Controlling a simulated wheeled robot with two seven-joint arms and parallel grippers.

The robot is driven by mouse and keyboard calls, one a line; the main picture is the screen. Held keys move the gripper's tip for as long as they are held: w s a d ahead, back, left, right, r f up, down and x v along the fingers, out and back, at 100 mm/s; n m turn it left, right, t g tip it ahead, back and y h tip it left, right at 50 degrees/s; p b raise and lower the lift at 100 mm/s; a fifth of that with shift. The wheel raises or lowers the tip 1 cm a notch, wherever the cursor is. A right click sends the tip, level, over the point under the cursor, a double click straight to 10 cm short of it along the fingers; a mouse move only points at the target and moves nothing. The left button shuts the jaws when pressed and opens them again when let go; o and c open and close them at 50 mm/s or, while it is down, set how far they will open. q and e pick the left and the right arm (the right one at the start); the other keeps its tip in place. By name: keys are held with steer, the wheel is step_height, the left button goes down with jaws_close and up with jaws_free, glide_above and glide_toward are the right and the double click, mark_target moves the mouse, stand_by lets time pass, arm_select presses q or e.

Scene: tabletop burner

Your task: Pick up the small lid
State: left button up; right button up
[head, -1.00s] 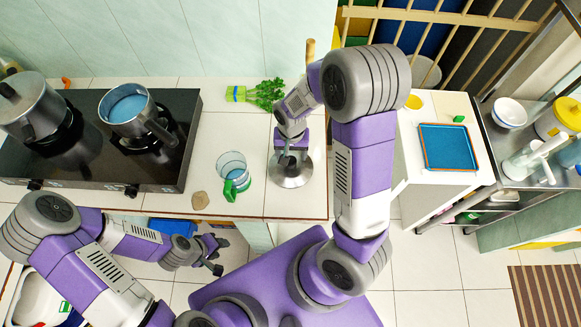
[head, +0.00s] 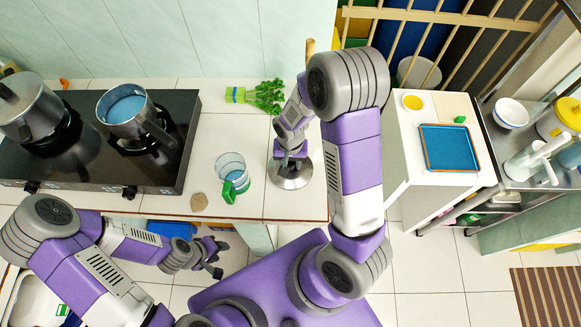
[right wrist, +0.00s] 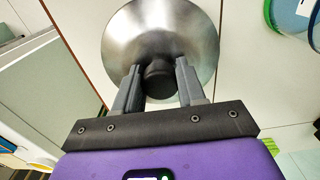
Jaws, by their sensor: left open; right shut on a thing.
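The small lid (head: 291,177) is a round silver metal disc with a dark knob, lying near the right end of the tiled counter. It also shows in the right wrist view (right wrist: 160,35), its dark knob between my fingers. My right gripper (head: 288,158) is over the lid; in the wrist view its fingers (right wrist: 158,80) are shut on the knob. Whether the lid still touches the counter I cannot tell. My left gripper (head: 216,262) is open and empty, low in front of the counter edge and away from the lid.
A glass with a green handle (head: 232,174) stands left of the lid. Green vegetables (head: 262,96) lie behind. The black stove (head: 90,170) holds a saucepan with blue contents (head: 126,108) and a large pot (head: 32,108).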

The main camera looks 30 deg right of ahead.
steer(key=shift+r, duration=0.1)
steer(key=shift+c, duration=0.2)
step_height(320, 180, up, 10)
steer(key=shift+f+p, duration=0.1)
steer(key=shift+p, duration=1.15)
